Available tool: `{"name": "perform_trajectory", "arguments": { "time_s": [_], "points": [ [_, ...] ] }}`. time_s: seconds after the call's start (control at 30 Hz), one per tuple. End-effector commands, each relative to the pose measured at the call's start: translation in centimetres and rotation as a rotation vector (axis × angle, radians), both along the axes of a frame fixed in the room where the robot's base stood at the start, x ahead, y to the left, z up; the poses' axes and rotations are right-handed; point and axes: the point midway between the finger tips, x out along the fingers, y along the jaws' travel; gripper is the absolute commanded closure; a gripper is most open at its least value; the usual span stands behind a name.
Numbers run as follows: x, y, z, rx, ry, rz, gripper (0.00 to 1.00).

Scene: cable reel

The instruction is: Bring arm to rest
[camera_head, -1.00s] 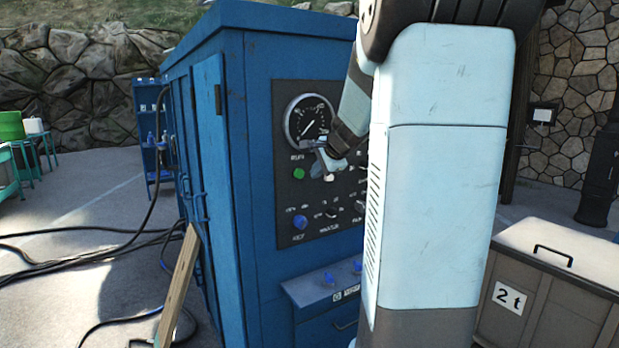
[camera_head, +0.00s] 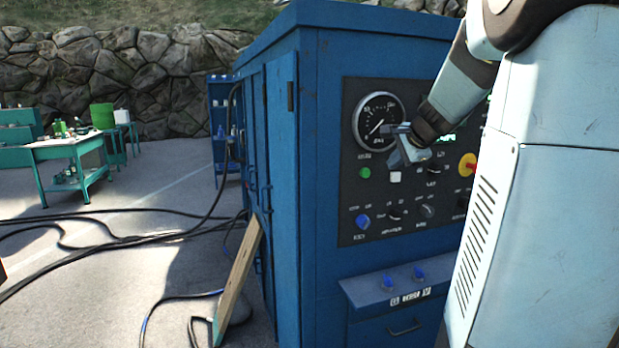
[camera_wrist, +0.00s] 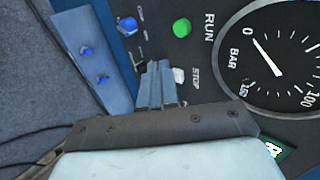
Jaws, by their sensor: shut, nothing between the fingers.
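My gripper (camera_head: 409,145) is in front of the black control panel (camera_head: 355,225) of the blue cabinet (camera_head: 325,180), level with the lower right of the round gauge (camera_head: 378,121). Its fingers are shut with nothing between them. In the wrist view, the gripper (camera_wrist: 163,75) points at the panel beside the white STOP button (camera_wrist: 179,75) and below the green RUN button (camera_wrist: 182,29). I cannot tell whether the fingertips touch the panel. The gauge needle points near 0 in the wrist view (camera_wrist: 275,62).
A shelf with blue knobs (camera_head: 405,285) juts out below the panel. A wooden plank (camera_head: 238,277) leans against the cabinet's left side. Black cables (camera_head: 120,240) lie across the ground at left.

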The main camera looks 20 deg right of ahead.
Motion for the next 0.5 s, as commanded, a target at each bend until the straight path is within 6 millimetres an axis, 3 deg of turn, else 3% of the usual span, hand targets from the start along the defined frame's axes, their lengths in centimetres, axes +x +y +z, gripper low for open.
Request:
{"name": "perform_trajectory", "arguments": {
  "time_s": [0.17,0.27,0.5],
  "points": [
    [-0.6,1.6,0.1,-0.028,0.009,0.05,1.0],
    [-2.2,4.6,0.2,-0.091,0.028,0.15,1.0],
    [-9.0,13.5,-0.8,-0.34,0.096,0.511,1.0]
  ]
}}
